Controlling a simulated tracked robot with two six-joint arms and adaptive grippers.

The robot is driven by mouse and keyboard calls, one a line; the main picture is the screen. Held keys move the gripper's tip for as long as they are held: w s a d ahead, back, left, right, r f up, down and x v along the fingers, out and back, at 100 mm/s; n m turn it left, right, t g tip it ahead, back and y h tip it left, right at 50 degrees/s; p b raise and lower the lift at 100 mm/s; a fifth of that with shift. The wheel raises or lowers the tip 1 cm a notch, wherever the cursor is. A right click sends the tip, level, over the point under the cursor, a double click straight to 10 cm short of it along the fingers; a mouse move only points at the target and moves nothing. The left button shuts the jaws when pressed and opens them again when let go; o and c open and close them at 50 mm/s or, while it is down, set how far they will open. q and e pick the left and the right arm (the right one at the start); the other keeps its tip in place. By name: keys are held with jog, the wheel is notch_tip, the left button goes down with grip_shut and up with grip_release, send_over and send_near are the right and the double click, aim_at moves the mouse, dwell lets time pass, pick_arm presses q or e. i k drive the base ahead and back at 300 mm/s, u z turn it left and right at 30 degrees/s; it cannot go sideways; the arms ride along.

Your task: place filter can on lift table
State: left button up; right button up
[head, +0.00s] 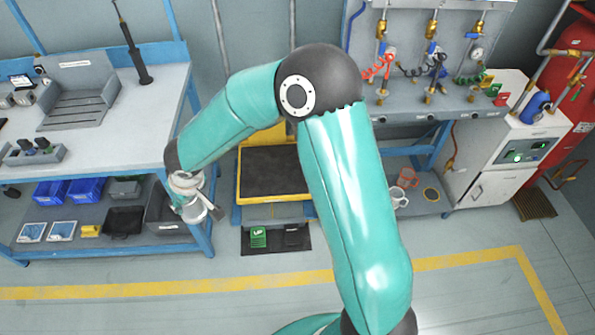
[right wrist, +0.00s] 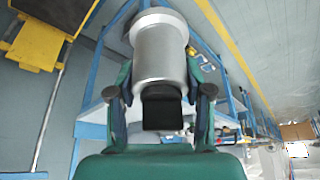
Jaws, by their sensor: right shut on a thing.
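The filter can is a silver-grey cylinder with a wider rim, held in my right gripper (right wrist: 159,84). It fills the upper middle of the right wrist view (right wrist: 160,50), with a finger on each side. In the head view the right gripper (head: 186,199) is shut on the can (head: 196,212), at the right end of the left workbench and left of the lift table. The lift table (head: 243,192) has a yellow frame and a dark, bare top; my right arm hides its right part. A yellow structure, probably the lift table, shows top left in the right wrist view (right wrist: 38,45). The left gripper is not in view.
The blue-framed workbench (head: 120,118) stands left, with blue bins (head: 85,190) on its lower shelf. A black mat (head: 275,238) with a green item lies before the lift table. A gauge panel (head: 440,60) and a white cabinet (head: 500,160) stand right. The front floor is clear.

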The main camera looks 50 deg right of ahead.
aim_at(278, 177)
jog(key=z, duration=0.75)
jog(key=i, duration=1.4)
jog(key=u, duration=0.15)
